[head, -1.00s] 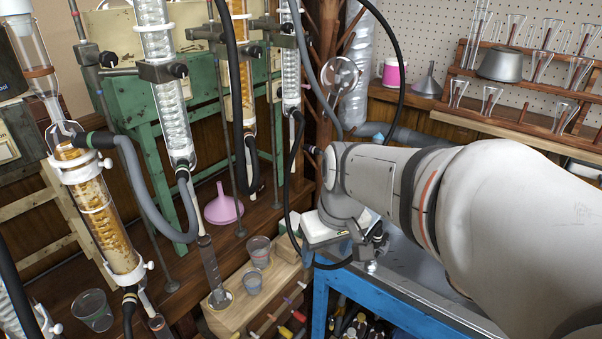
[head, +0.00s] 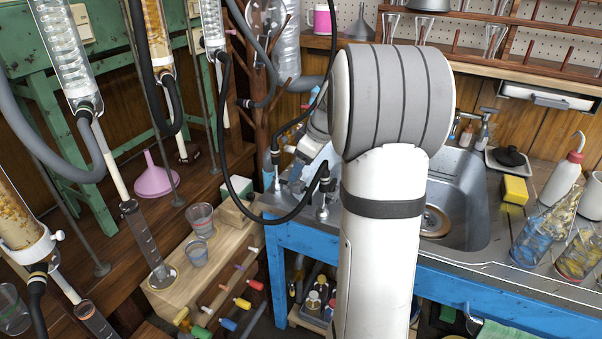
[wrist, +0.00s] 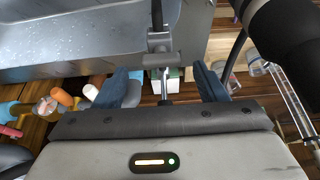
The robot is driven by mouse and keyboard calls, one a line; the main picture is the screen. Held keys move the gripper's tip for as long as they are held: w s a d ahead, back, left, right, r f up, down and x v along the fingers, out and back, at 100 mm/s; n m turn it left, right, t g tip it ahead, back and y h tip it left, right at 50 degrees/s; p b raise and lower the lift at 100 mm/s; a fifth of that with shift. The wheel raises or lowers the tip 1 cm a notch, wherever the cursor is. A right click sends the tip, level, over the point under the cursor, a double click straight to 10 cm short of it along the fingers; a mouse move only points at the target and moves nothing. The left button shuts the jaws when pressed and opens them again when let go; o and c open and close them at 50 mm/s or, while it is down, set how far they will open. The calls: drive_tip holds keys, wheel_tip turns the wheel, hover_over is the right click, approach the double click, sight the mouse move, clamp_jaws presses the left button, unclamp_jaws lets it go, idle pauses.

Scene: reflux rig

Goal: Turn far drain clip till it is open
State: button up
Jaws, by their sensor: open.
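My gripper (wrist: 162,80) is open in the wrist view, with one dark blue finger on each side. A small grey metal fitting with a thin rod (wrist: 163,50) shows between the fingers, apart from both; I cannot tell whether it is the far drain clip. In the head view a metal fitting (head: 322,208) with a black hose end stands at the left corner of the sink bench. The gripper is mostly hidden behind my arm there. No drain clip can be made out for certain.
The steel sink (head: 470,195) is right of my arm. A black hose (head: 235,185) loops left of it. Glass condensers (head: 65,50), a pink funnel (head: 155,180) and beakers (head: 200,218) stand on the left. A yellow sponge (head: 515,190) and bottles are on the right.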

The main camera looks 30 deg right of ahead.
drive_tip(key=shift+x, duration=1.15)
